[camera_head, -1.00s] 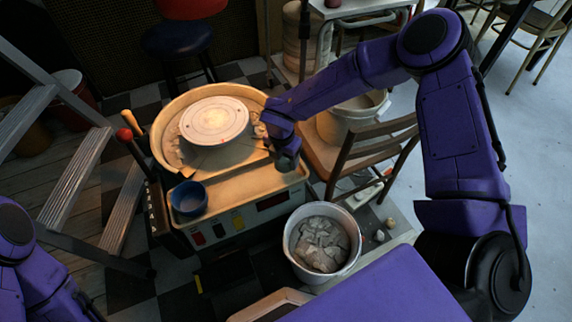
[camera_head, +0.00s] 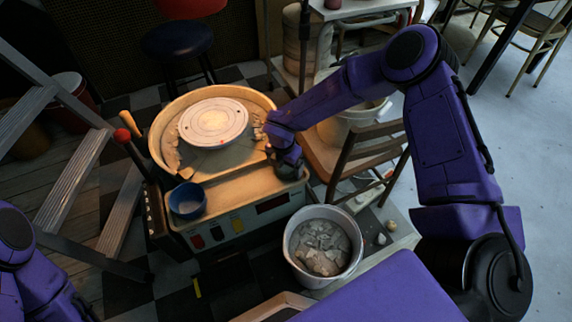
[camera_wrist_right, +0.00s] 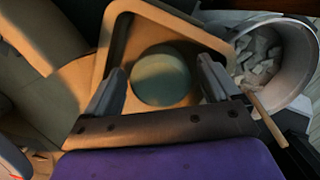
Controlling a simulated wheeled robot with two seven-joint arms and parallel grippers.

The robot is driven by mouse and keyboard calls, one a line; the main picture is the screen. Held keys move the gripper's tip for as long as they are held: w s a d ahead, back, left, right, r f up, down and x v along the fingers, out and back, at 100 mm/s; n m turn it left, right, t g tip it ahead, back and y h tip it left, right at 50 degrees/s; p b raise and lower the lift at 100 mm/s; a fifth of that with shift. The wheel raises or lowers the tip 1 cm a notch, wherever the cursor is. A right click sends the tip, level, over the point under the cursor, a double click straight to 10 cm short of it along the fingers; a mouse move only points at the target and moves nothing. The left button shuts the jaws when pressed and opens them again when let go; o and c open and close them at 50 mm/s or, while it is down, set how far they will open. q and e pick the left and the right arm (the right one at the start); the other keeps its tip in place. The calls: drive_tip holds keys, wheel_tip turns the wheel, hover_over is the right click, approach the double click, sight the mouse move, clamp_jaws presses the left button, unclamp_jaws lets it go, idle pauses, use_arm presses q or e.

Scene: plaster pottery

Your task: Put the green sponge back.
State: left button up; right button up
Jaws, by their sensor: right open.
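The green sponge (camera_wrist_right: 160,76) is a round, dull green piece in the right wrist view. It lies in the corner of the tan shelf (camera_head: 230,190) at the front of the pottery wheel (camera_head: 214,121). My right gripper (camera_wrist_right: 160,66) is open, with one finger on each side of the sponge and a gap visible beside it. In the head view my right gripper (camera_head: 288,166) is over the right end of that shelf and hides the sponge. My left gripper is out of view; only part of the left arm shows at lower left.
A blue bowl (camera_head: 188,201) stands at the shelf's left end. A bucket of clay scraps (camera_head: 322,248) stands in front and also shows in the wrist view (camera_wrist_right: 271,58). A wooden chair (camera_head: 345,160) is close on the right, a stepladder (camera_head: 75,180) on the left.

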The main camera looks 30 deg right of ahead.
sight(283, 167)
drive_tip(key=shift+r, duration=0.25)
wheel_tip(283, 167, up, 12)
drive_tip(key=a+p, duration=0.1)
drive_tip(key=p, duration=0.1)
drive_tip(key=shift+s+f+p, duration=0.15)
drive_tip(key=shift+s+p, duration=0.2)
drive_tip(key=shift+p, duration=0.05)
drive_tip(key=shift+a, duration=0.1)
